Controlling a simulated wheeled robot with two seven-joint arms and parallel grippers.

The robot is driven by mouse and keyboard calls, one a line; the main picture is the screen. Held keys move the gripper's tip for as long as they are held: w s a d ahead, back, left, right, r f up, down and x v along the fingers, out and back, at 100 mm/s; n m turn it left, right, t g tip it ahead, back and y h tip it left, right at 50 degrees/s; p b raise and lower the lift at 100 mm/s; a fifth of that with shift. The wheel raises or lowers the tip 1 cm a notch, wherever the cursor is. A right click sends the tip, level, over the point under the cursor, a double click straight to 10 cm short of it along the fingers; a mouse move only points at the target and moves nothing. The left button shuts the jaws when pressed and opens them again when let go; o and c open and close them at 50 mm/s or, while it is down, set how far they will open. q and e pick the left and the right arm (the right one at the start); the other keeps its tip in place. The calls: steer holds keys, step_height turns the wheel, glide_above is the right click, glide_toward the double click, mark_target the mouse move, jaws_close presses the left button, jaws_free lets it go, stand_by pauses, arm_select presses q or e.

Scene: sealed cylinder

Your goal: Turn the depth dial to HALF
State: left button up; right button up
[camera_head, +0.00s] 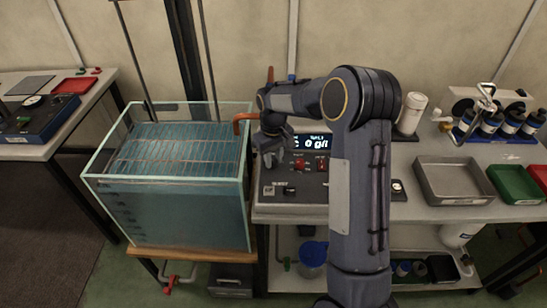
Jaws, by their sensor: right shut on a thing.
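The control panel (312,190) stands on the bench to the right of the water tank, with a lit display (314,142) that reads 0 g/l. A red knob (302,165) shows on its face. My right gripper (270,158) points down at the panel's left part, left of the red knob. It is shut on what looks like the depth dial, which the fingers hide almost wholly. The dial's marks and setting cannot be read. My left gripper is not in view.
The glass tank (172,210) of blue water with a wire rack stands close at left of the panel. An orange pipe (243,120) bends over its rim. A grey tray (454,183), a green tray (513,184) and several bottles (510,122) are on the right bench.

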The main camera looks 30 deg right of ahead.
mark_target(273, 161)
stand_by(0.3)
steer(key=o, duration=1)
step_height(273, 161, up, 7)
steer(key=shift+r, duration=0.45)
